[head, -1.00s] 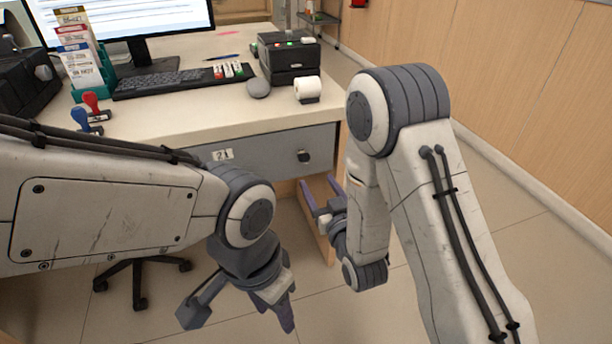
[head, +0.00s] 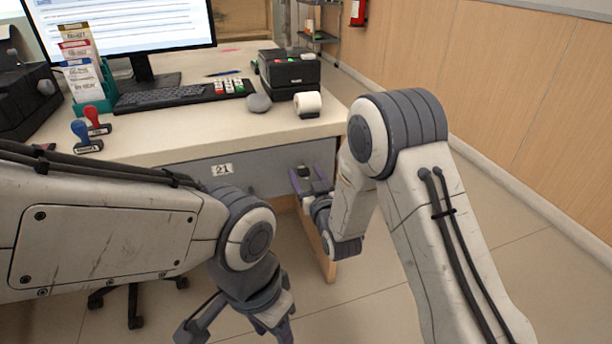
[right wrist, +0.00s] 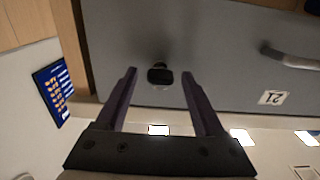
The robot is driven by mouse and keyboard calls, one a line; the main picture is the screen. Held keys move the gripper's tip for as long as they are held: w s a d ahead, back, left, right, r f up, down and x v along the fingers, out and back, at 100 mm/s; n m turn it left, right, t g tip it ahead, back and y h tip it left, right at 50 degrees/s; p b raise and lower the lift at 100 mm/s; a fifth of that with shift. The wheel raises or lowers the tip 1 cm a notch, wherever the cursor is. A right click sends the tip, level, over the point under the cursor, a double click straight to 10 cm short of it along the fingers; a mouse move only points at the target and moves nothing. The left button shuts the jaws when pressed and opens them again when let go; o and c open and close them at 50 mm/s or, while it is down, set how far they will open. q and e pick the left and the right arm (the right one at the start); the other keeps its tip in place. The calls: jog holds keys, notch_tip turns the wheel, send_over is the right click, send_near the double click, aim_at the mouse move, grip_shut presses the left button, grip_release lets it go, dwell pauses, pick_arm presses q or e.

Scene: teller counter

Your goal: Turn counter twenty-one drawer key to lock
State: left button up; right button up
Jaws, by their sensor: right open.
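The grey drawer (head: 262,172) under the counter top bears a small label 21 (head: 222,170). A dark key (head: 304,170) stands out of its front to the right of the label, and it also shows in the right wrist view (right wrist: 160,75). My right gripper (head: 312,178) is open in front of the drawer, with its fingers pointing at the front. In the right wrist view the key appears between the two fingertips (right wrist: 159,76), with a gap on each side. My left gripper (head: 275,330) hangs low in front of the desk, partly cut off.
The desk top (head: 200,130) holds a keyboard (head: 165,98), a mouse (head: 258,102), a paper roll (head: 307,103), a black device (head: 289,70) and two stamps (head: 92,128). A drawer handle (right wrist: 290,60) shows in the right wrist view. Floor is clear at right.

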jog(key=shift+c, duration=0.3)
grip_shut()
jog(key=shift+n, duration=0.3)
jog(key=n+b, duration=0.1)
jog(key=n, duration=0.2)
jog(key=shift+a+n, duration=0.1)
jog(key=shift+n, duration=0.3)
jog(key=n+b, duration=0.1)
jog(key=n, duration=0.3)
jog(key=shift+n, duration=0.3)
jog(key=n+b, duration=0.1)
jog(key=n, duration=0.3)
jog(key=shift+a+f, duration=0.1)
jog(key=shift+s+n+b, duration=0.1)
jog(key=shift+n+b, duration=0.4)
jog(key=shift+n, duration=2)
